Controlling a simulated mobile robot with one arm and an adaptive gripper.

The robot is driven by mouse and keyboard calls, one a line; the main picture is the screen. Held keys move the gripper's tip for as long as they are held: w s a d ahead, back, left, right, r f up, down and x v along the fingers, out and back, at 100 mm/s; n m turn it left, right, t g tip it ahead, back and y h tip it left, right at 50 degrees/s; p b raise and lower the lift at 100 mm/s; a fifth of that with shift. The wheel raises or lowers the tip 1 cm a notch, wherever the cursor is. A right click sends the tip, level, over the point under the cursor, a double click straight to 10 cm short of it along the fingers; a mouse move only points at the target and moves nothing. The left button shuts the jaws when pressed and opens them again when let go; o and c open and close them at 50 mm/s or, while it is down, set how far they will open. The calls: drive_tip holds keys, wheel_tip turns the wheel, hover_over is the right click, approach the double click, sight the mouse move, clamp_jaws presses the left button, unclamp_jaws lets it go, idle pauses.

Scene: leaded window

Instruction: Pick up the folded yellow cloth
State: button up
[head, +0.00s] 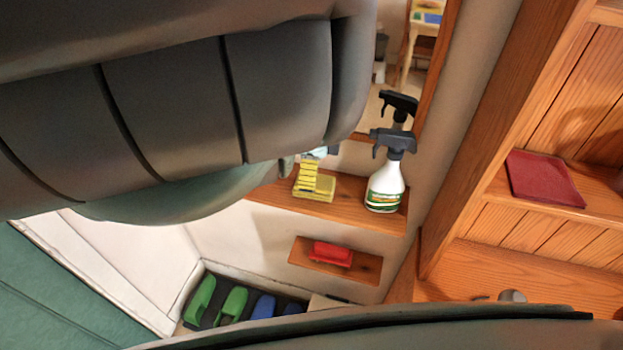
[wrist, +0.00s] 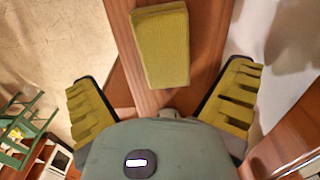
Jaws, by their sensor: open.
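The folded yellow cloth (wrist: 160,48) is a flat, roughly rectangular block lying on a wooden shelf (wrist: 122,35) in the wrist view. In the head view the cloth (head: 322,188) shows at the left part of the shelf (head: 345,205), partly hidden by a ridged yellow finger pad. My gripper (wrist: 164,78) is open, with one ridged yellow finger on each side in the wrist view. The cloth lies ahead of the palm, between the lines of the two fingers, and is not gripped. In the head view my arm hides most of the gripper (head: 307,178).
A white spray bottle (head: 385,188) with a grey trigger stands right of the cloth on the same shelf. A lower small shelf (head: 362,266) holds a red object (head: 331,254). A dark red folded cloth (head: 543,179) lies on wooden shelving at right. Green and blue items (head: 232,304) sit below.

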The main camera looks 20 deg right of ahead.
sight(325, 185)
drive_tip(key=shift+s+f, duration=0.15)
drive_tip(key=shift+f, duration=0.2)
drive_tip(key=shift+d+f+p, duration=0.15)
drive_tip(key=shift+f+p, duration=0.1)
drive_tip(key=shift+f, duration=0.35)
drive_tip(key=shift+d+f+p, duration=0.15)
drive_tip(key=shift+f+p, duration=0.05)
drive_tip(key=shift+f, duration=0.35)
drive_tip(key=shift+w+f, duration=0.25)
drive_tip(key=shift+f, duration=0.8)
drive_tip(key=shift+a+f+p, duration=0.1)
drive_tip(key=shift+f+p, duration=0.2)
drive_tip(key=shift+f, duration=0.05)
drive_tip(key=c, duration=1.2)
drive_tip(key=shift+r, duration=0.2)
